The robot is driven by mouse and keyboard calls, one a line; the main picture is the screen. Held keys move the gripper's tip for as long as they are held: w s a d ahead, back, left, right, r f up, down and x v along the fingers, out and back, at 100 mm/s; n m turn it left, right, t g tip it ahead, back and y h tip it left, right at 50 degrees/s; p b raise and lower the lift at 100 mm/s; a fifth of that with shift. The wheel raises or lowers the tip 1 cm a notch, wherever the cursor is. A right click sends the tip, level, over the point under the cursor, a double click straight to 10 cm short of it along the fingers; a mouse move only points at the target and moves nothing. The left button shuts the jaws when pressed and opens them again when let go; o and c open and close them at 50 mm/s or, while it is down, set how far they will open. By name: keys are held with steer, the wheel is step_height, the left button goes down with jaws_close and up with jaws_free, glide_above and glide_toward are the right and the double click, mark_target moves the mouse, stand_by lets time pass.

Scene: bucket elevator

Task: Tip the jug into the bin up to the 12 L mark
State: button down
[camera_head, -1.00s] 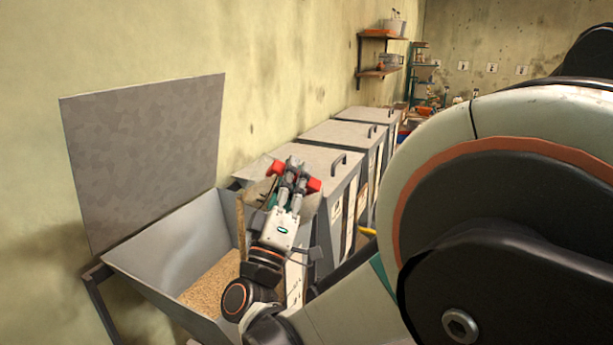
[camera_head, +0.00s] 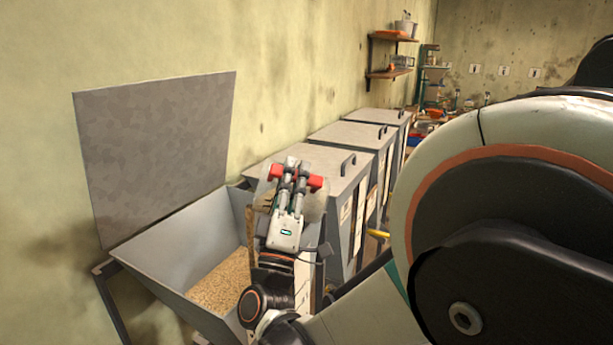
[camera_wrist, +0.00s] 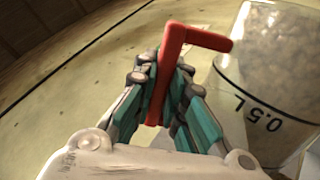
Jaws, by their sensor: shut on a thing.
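The jug (camera_head: 317,205) is clear and has a red handle. In the wrist view the jug (camera_wrist: 275,80) shows a black 0.5 L mark and pale contents. My gripper (camera_head: 292,172) is shut on the red handle (camera_wrist: 170,65); in the wrist view the fingers (camera_wrist: 163,95) close around it. The jug is tilted over the right side of the open bin (camera_head: 180,250). A tan stream of grain (camera_head: 250,230) falls from its left side into the bin. Grain (camera_head: 222,283) covers the visible bin floor. The 12 L mark is not in view, and my arm hides the bin's front right.
The bin's grey lid (camera_head: 155,150) stands open against the wall. Several closed grey bins (camera_head: 335,160) with black handles stand in a row behind to the right. Wall shelves (camera_head: 390,72) hang farther back.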

mark_target(317, 176)
steer(key=shift+s+a+f+n+t+y+b, duration=0.15)
steer(key=shift+a+n+t+y+b, duration=0.1)
steer(key=shift+n+y, duration=0.35)
steer(key=shift+w+a+f+n+t+y+b, duration=0.15)
steer(key=shift+a+n+y+b, duration=0.1)
steer(key=shift+n+y, duration=0.35)
